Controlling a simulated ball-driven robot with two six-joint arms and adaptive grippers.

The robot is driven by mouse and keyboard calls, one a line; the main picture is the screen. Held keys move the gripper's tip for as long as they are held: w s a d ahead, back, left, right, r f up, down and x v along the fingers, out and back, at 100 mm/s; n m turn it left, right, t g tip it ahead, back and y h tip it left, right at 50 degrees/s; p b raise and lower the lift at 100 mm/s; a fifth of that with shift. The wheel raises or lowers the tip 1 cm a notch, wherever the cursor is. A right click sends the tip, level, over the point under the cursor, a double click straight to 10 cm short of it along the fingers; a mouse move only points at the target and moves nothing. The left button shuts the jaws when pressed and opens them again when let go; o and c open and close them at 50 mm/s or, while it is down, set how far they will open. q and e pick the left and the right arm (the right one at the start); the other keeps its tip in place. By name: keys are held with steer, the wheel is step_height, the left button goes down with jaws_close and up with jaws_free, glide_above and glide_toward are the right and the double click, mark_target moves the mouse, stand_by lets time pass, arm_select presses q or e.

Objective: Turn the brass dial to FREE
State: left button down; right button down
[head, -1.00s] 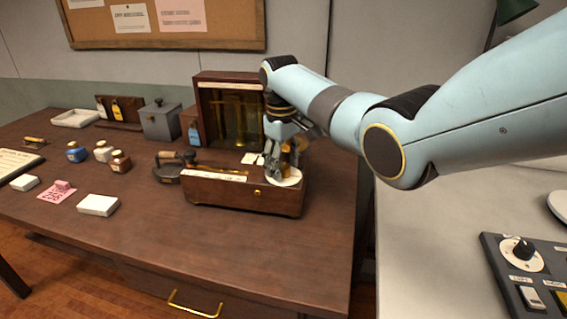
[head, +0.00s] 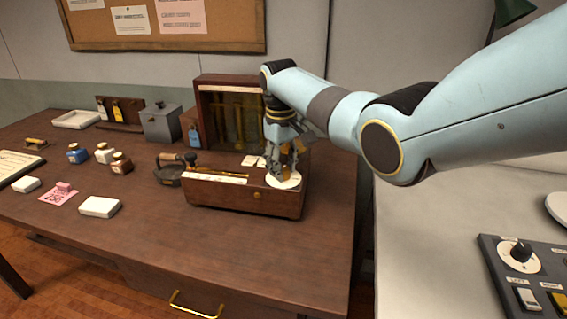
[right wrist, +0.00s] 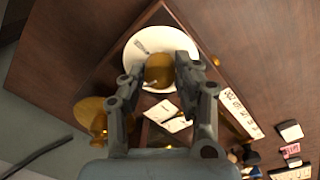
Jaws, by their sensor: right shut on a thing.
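The brass dial (right wrist: 158,70) shows in the right wrist view as a round knob in the middle of a white disc (right wrist: 140,48). In the head view the white disc (head: 284,181) sits on the right end of a low wooden box (head: 240,200), and the dial is mostly hidden by the fingers. My right gripper (head: 284,172) points down over the disc. In the right wrist view its two fingers (right wrist: 160,76) are shut on the dial, one on each side. The disc's lettering is too small to read. My left gripper is not in view.
A tall wooden cabinet (head: 229,88) with brass parts stands behind the box. The table front is clear.

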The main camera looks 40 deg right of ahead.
steer(key=m+p, duration=0.2)
steer(key=m, duration=0.1)
steer(key=shift+r, duration=0.15)
steer(key=m+p, duration=0.1)
steer(key=m, duration=0.7)
steer(key=shift+w+m+p, duration=0.1)
steer(key=shift+m+p, duration=0.2)
steer(key=shift+p, duration=0.1)
steer(key=m, duration=0.4)
steer(key=shift+m+y, duration=0.3)
steer(key=c, duration=1)
jaws_free()
steer(key=shift+g, duration=0.3)
steer(key=shift+o, duration=0.2)
step_height(320, 180, up, 12)
steer(key=shift+w, duration=0.3)
